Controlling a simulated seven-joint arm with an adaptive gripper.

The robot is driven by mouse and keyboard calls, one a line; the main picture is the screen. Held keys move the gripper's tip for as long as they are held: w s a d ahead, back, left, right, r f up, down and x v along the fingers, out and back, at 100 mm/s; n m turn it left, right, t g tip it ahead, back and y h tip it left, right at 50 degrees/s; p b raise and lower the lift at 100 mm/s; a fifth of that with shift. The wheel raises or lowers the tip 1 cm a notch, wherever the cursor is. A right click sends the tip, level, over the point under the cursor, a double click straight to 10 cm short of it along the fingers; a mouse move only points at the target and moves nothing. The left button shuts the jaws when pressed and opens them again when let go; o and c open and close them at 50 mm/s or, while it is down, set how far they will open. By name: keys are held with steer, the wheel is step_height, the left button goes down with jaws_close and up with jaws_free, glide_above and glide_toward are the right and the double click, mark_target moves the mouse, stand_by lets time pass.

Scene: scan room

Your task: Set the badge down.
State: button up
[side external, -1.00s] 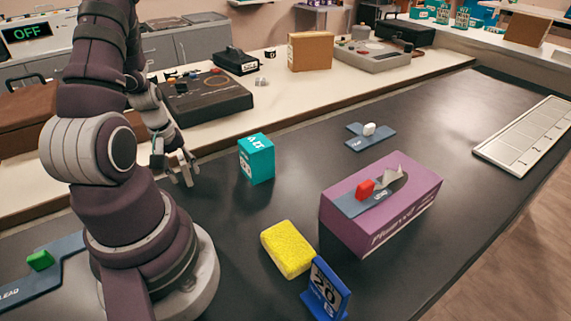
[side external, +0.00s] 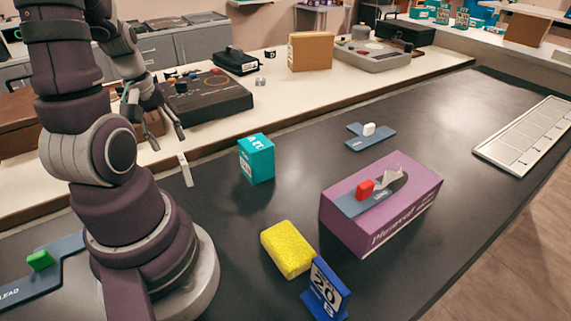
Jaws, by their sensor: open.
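A narrow white piece, which looks like the badge (side external: 185,170), shows edge-on at the back left of the black table, to the left of the teal box. It looks upright with a slight tilt, and I cannot tell how its lower end meets the table. My gripper (side external: 167,141) is above it and a little to its left, apart from it. Its fingers are spread and nothing is between them.
A teal box (side external: 257,159) stands right of the white piece. A yellow sponge (side external: 288,249), a blue number stand (side external: 326,290) and a purple box (side external: 381,213) are nearer the front. A pale bench (side external: 290,100) with equipment runs behind.

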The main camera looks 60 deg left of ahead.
steer(key=w+d+r+m+t, duration=0.2)
steer(key=w+d+r+m, duration=0.5)
steer(key=w+d+m, duration=0.1)
steer(key=shift+w+d+m, duration=0.3)
steer(key=shift+d+m, duration=0.4)
steer(key=shift+d, duration=0.55)
steer(key=shift+o, duration=0.6)
steer(key=d+r+m+t+h, duration=0.1)
steer(key=d+r+m, duration=0.2)
steer(key=d+m, duration=0.4)
steer(key=shift+s+d+r+t, duration=0.3)
steer(key=shift+d+t, duration=0.1)
steer(key=shift+d, duration=0.4)
steer(key=shift+o, duration=0.9)
steer(key=shift+s+d+m, duration=0.1)
steer(key=shift+d+m, duration=0.1)
steer(key=shift+m, duration=0.2)
